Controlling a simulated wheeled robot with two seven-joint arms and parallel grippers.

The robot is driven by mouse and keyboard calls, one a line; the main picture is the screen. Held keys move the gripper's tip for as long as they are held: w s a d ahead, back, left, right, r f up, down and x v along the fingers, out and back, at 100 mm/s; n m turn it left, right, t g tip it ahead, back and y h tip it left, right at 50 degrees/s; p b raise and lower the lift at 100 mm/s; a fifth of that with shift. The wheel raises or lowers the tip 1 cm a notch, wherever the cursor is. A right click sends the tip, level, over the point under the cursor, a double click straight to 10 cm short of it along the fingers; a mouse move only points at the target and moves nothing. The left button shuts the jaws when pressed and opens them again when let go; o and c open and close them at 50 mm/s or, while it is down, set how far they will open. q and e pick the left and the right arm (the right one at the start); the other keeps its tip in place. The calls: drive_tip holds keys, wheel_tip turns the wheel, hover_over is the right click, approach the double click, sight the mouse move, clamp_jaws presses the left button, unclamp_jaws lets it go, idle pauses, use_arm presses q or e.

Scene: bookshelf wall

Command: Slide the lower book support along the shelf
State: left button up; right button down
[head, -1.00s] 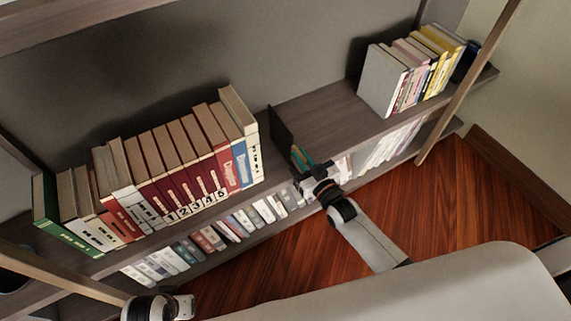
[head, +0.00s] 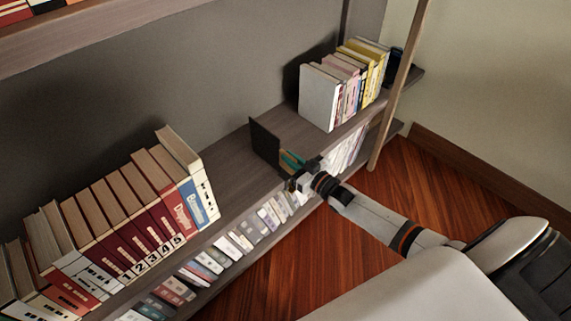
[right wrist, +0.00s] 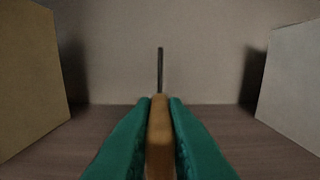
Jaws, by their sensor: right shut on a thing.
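The lower book support is a thin dark upright plate (head: 264,142) on the lower shelf (head: 232,168), between two groups of books. In the right wrist view, its dark edge (right wrist: 160,70) rises straight ahead, with a brown front part (right wrist: 160,135) between the green fingers. My right gripper (head: 293,162) is shut on the support's front edge, and its arm comes in from the right. The right wrist view shows the gripper's green fingers (right wrist: 160,140) pressed on both sides. My left gripper is not in view.
A row of books (head: 120,215) stands left of the support, with bare shelf between. A white book (head: 318,98) begins the group on the right, with a smaller gap. More books (head: 235,245) fill the level below. A wooden post (head: 396,90) stands at right.

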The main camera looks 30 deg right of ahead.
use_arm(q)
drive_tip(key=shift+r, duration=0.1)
use_arm(e)
drive_tip(key=shift+d, duration=0.15)
drive_tip(key=c, duration=1.4)
unclamp_jaws()
drive_tip(key=shift+c, duration=0.2)
drive_tip(key=shift+s, duration=0.1)
